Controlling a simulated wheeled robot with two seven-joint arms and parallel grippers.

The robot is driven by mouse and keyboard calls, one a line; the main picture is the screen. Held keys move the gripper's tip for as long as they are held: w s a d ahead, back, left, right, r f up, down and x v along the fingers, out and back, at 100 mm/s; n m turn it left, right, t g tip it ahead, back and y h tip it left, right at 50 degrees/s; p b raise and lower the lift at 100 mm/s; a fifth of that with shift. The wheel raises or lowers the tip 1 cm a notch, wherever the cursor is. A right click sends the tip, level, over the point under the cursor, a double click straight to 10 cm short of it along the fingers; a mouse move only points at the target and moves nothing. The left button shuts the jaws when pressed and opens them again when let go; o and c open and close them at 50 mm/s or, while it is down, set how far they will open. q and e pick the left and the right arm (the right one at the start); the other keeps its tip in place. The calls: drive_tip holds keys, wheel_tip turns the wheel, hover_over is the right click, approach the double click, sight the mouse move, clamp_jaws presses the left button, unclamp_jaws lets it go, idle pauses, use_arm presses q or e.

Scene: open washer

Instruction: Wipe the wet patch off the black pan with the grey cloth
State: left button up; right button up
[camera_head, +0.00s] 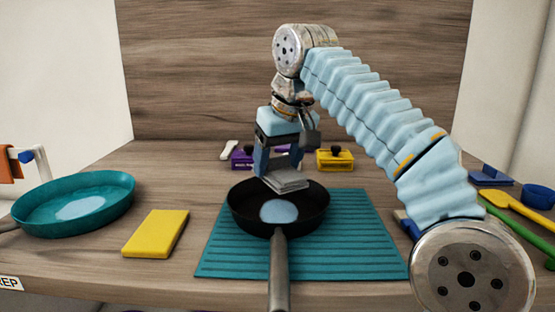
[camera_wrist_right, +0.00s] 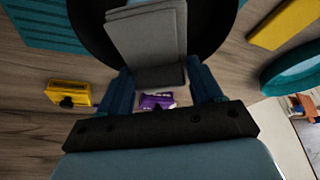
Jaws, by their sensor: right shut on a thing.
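The black pan (camera_head: 240,213) sits on a teal ribbed mat (camera_head: 350,240), its handle toward the front edge. A pale blue wet patch (camera_head: 279,211) lies on the pan's inner floor. My right gripper (camera_head: 276,172) is above the pan's far side, shut on the folded grey cloth (camera_head: 287,182). The cloth hangs over the far part of the pan; I cannot tell whether it touches. In the right wrist view the cloth (camera_wrist_right: 147,40) reaches out between the fingers over the black pan (camera_wrist_right: 215,25). My left gripper is not in view.
A teal pan (camera_head: 105,190) with its own pale patch stands at the left. A yellow block (camera_head: 156,233) lies between the pans. Behind are a purple box (camera_head: 242,158) and a yellow box (camera_head: 335,160). Blue, yellow and green utensils (camera_head: 515,210) lie at the right.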

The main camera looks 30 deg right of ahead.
drive_tip(key=shift+f, duration=0.1)
wheel_tip(320, 180, down, 6)
drive_tip(key=b, duration=0.4)
drive_tip(key=shift+b, duration=0.35)
drive_tip(key=shift+f+b, duration=0.35)
drive_tip(key=shift+f, duration=0.2)
drive_tip(key=shift+s, duration=0.1)
drive_tip(key=shift+s, duration=0.95)
